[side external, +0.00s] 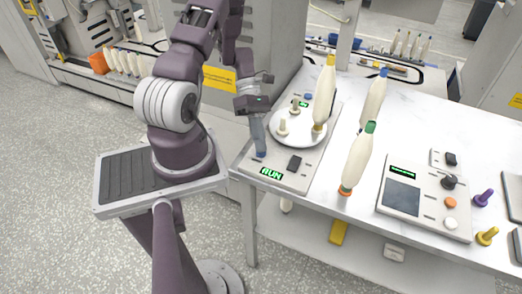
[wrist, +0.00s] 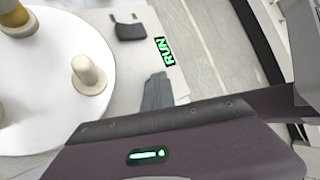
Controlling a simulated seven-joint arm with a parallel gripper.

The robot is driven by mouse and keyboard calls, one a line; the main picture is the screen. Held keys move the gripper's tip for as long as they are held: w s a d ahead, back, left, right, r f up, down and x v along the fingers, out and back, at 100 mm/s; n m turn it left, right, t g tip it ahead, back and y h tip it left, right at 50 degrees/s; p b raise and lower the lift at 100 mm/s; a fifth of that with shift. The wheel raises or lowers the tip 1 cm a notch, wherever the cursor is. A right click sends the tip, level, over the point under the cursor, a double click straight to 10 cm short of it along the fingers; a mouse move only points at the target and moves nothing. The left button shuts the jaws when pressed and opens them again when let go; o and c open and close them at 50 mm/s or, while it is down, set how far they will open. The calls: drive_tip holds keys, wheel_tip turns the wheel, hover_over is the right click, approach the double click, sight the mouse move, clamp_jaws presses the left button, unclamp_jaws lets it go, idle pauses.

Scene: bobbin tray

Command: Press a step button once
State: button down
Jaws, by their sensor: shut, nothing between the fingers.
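A grey control unit (side external: 292,180) at the table's left end carries a green RUN display (side external: 271,173), a dark switch (side external: 294,163) and a round white plate (side external: 300,138) with pegs. My gripper (side external: 260,155) is shut and empty, pointing down over the unit's left front corner, left of the switch. A small blue patch shows at its fingertips; I cannot tell whether it is a button or touched. In the wrist view the closed fingers (wrist: 157,92) lie below the RUN display (wrist: 165,51) and the switch (wrist: 130,31), right of the plate (wrist: 60,60). The fingers hide what lies under them.
A tall bobbin with a yellow top (side external: 325,95) stands on the plate. Blue-topped (side external: 374,98) and green-topped (side external: 358,160) bobbins stand to its right. A second panel (side external: 425,195) with a screen and knobs lies farther right, beside purple (side external: 484,197) and yellow (side external: 488,236) pegs.

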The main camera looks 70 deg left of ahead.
drive_tip(key=shift+r, duration=0.85)
